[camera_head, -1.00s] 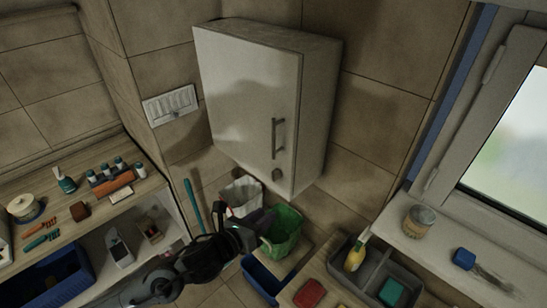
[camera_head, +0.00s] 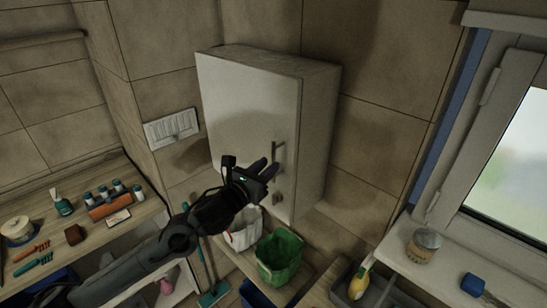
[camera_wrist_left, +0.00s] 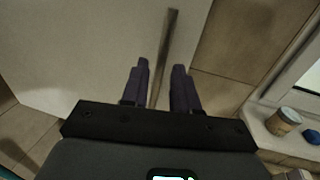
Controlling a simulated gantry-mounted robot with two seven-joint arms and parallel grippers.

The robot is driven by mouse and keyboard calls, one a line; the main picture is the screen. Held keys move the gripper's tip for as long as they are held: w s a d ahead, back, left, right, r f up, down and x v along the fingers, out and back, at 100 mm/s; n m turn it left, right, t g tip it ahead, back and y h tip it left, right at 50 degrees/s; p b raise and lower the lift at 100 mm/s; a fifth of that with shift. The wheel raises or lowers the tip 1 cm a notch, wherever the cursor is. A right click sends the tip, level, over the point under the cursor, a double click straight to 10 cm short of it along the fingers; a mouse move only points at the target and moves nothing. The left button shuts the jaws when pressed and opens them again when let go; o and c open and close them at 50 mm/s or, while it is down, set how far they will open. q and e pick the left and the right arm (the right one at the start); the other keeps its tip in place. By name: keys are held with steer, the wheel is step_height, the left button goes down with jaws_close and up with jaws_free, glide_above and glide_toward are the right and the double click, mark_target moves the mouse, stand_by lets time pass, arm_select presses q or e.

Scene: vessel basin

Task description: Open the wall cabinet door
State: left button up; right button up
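The wall cabinet (camera_head: 318,110) hangs on the tiled wall, and its white door (camera_head: 245,105) is shut. My left gripper (camera_head: 268,168) is in front of the door at the handle's lower part. In the left wrist view, its two dark fingers (camera_wrist_left: 160,75) are apart, with the handle (camera_wrist_left: 168,50) showing between them and a gap on each side. Contact with the handle cannot be made out. My right gripper is not in view.
A green bin (camera_head: 280,257) and a white bin (camera_head: 243,232) stand below the cabinet. A shelf with small bottles (camera_head: 103,193) is at the left. The window sill at the right holds a jar (camera_head: 424,245). A wall vent (camera_head: 172,128) is left of the cabinet.

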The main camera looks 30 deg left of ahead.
arm_select(q)
steer(key=shift+w+d+p, duration=0.15)
steer(key=shift+w+p, duration=0.05)
steer(key=shift+w, duration=0.75)
steer(key=shift+w+d+p, duration=0.1)
steer(key=shift+w+p, duration=0.1)
steer(key=shift+w, duration=0.7)
jaws_close()
